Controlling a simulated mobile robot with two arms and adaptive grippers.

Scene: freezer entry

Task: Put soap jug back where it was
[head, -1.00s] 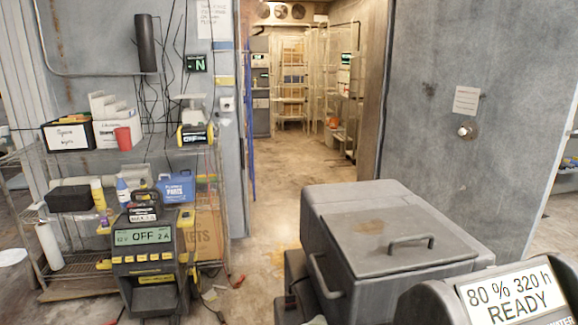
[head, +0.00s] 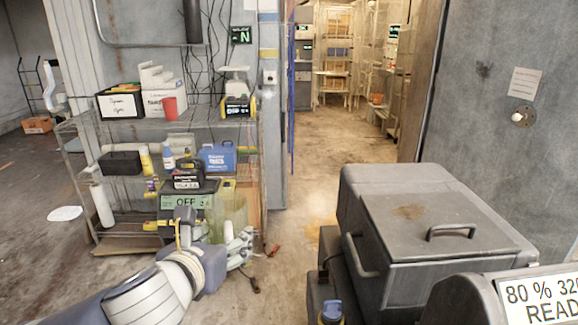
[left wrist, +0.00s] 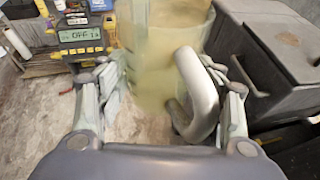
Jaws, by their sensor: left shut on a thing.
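The soap jug (head: 231,207) is a see-through, pale yellow-green container. My left gripper (head: 238,246) is shut on it and holds it in front of the shelf rack, beside the grey box-like chest. In the left wrist view the jug (left wrist: 160,45) sits between the fingers of my left gripper (left wrist: 155,95), with its thick pale handle (left wrist: 197,95) on the right. The jug's lower end is hard to make out. My right gripper is in neither view.
The grey chest (head: 430,225) is at right. The doorway floor (head: 335,150) is clear.

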